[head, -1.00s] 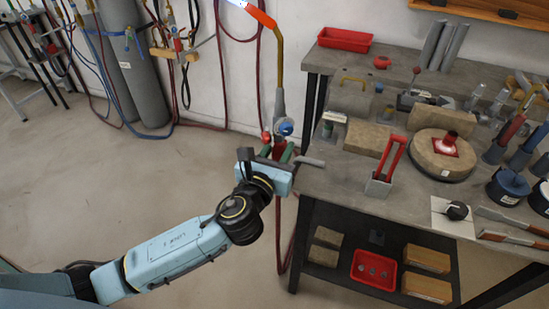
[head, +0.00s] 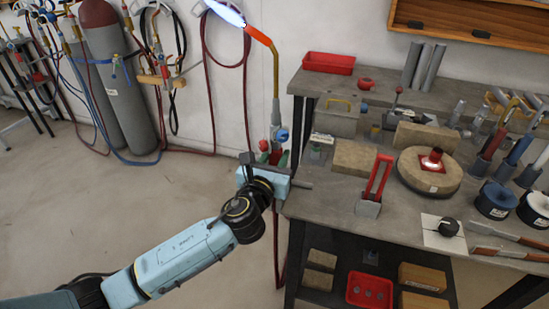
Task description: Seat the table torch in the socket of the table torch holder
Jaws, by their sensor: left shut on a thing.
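The table torch (head: 276,100) is upright in the head view, with a brass neck that bends left to a red tip and a bright blue-white flame. Its red and blue knobs sit just above my left gripper (head: 275,157). That gripper is shut on the torch's lower body, which the jaws partly hide. The torch is at the left edge of the workbench, level with its front part. A grey block with a red upright fork (head: 369,207) stands near the bench's front edge, right of the gripper; it looks like the table torch holder, and its socket cannot be made out. My right gripper is not in view.
The workbench (head: 312,195) carries bricks, a round turntable (head: 425,178) and a red tray (head: 328,63). Other torches stand in holders at the right. A lit torch flame is near the wall hoses. Gas cylinders (head: 122,85) stand at the back left. The floor at left is clear.

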